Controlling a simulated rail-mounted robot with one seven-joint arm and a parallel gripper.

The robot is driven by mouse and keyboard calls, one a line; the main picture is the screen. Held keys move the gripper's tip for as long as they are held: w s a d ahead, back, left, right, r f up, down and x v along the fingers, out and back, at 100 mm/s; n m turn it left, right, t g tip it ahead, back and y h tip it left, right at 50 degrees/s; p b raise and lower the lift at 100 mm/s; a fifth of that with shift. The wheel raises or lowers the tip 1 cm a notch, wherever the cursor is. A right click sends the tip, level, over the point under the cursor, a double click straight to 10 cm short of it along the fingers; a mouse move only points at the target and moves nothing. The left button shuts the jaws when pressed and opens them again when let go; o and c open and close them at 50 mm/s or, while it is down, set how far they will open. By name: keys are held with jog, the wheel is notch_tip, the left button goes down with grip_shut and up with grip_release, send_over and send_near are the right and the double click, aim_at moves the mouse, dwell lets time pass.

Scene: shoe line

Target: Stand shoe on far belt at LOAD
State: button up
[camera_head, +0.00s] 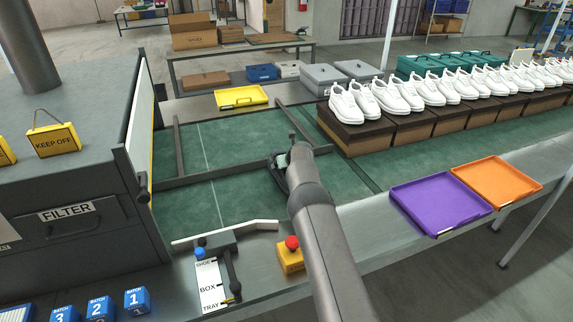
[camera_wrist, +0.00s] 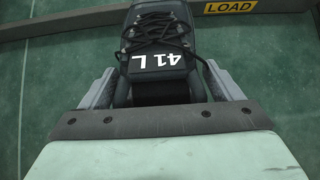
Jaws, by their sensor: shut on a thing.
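A dark shoe with black laces and a white "41 L" mark (camera_wrist: 155,55) is between the fingers of my gripper (camera_wrist: 160,92) in the wrist view. The gripper is shut on it. In the head view my gripper (camera_head: 279,160) is over the green belt (camera_head: 235,200), near a dark cross rail (camera_head: 215,172); my arm hides most of the shoe there. A yellow LOAD label (camera_wrist: 230,6) is on a grey rail at the top right of the wrist view, beyond the shoe. I cannot tell whether the sole touches the belt.
White shoes on brown boxes (camera_head: 415,125) line the right of the belt. Purple (camera_head: 440,203) and orange (camera_head: 497,182) trays lie on the near ledge. A yellow tray (camera_head: 241,96) sits at the back. A red-button box (camera_head: 291,256) is beside my arm. The belt left of my gripper is clear.

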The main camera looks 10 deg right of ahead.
jog(key=o, duration=1.6)
jog(key=shift+o, duration=0.2)
jog(key=shift+r, duration=0.1)
